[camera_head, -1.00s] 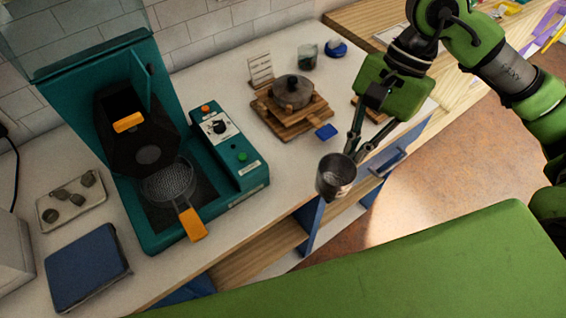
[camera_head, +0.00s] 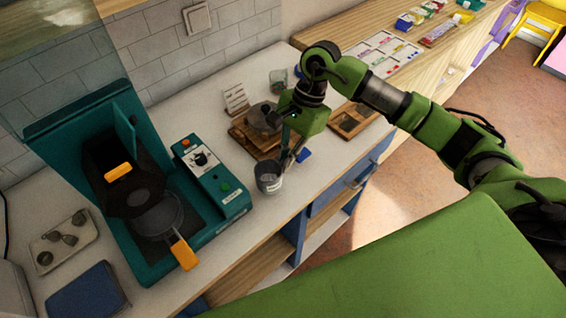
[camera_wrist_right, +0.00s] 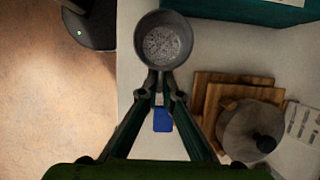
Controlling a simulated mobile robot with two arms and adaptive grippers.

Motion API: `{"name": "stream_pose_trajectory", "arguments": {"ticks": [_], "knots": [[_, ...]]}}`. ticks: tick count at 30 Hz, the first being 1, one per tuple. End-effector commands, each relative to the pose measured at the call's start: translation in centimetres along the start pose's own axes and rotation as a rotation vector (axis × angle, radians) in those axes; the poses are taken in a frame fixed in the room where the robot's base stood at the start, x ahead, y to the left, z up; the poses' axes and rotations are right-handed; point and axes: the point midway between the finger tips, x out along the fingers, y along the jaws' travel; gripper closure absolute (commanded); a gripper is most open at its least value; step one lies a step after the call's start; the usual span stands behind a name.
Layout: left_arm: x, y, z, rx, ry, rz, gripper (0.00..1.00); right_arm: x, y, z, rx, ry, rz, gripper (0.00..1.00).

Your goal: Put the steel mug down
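The steel mug (camera_head: 268,183) is upright over the white counter, near its front edge, right of the teal machine. I cannot tell whether its base touches the counter. In the right wrist view the mug (camera_wrist_right: 140,42) shows from above, with speckled grey inside. My right gripper (camera_head: 281,168) comes in from the right side, its fingers closed on the mug's near side. These fingers (camera_wrist_right: 160,74) meet at the mug's wall in the right wrist view. My left gripper is not in view.
The teal machine (camera_head: 215,178) with an orange-handled basket stands to the left. A lidded pot (camera_head: 262,118) sits on wooden boards (camera_head: 250,142) behind the mug. A blue item (camera_head: 304,155) lies close to the right fingers. The counter's front edge is near.

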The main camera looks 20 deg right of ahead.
Motion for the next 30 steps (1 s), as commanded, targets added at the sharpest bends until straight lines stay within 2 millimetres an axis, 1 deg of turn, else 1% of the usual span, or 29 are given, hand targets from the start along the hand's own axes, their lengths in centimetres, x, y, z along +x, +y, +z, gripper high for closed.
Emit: {"name": "stream_pose_trajectory", "arguments": {"ticks": [3,6,9,12,18,23,24,25,30], "knots": [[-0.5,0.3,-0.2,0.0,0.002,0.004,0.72,0.8,-0.7,-0.2,0.002,-0.001,0.003,1.0],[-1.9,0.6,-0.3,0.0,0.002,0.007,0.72,2.0,-0.5,-0.7,0.003,-0.002,0.007,1.0],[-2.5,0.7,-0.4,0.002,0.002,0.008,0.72,3.1,-0.6,-1.1,0.002,-0.002,0.004,1.0],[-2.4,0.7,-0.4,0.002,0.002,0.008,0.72,3.6,-0.6,-1.4,-0.001,0.001,0.001,1.0],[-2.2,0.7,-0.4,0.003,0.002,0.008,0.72,3.7,-0.6,-1.4,-0.001,0.001,0.0,1.0],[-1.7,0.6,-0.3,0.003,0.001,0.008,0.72,4.1,-0.6,-1.6,-0.001,0.001,0.0,1.0],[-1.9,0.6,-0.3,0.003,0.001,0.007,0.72,3.9,-0.6,-1.5,-0.001,0.001,0.001,0.85],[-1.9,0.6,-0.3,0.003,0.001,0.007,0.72,3.9,-0.6,-1.5,-0.001,0.001,0.001,0.78],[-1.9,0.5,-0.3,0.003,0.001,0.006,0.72,3.9,-0.6,-1.5,0.0,0.001,0.001,0.78]]}}
